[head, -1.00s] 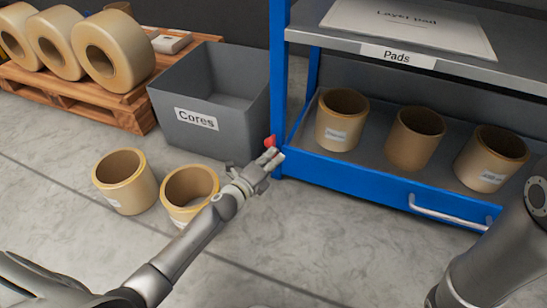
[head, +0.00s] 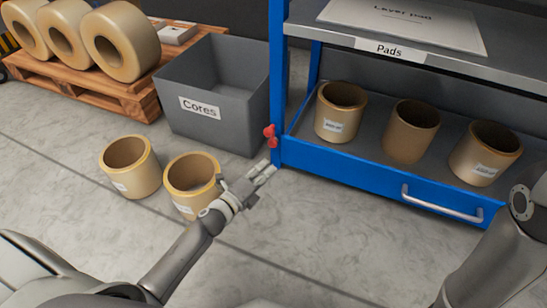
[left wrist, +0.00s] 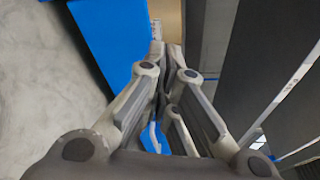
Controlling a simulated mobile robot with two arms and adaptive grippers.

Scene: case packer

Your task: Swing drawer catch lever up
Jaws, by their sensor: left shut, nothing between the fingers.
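The red catch lever (head: 270,136) sits on the blue post at the left end of the blue drawer (head: 340,178). Its knob shows above its lower red end, so it looks roughly upright. My left gripper (head: 268,169) is shut and empty, just below the lever and apart from it in the head view. In the left wrist view its fingers (left wrist: 167,50) are together beside blue metal, and I cannot make out the lever there. My right arm shows at the right edge, but its gripper is out of view.
Several brown cores (head: 411,132) stand in the drawer, which has a metal handle (head: 441,205). A grey Cores bin (head: 213,128) and two cores (head: 130,168) stand on the floor at left. A Pads shelf (head: 330,36) is above. Floor in front of the drawer is clear.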

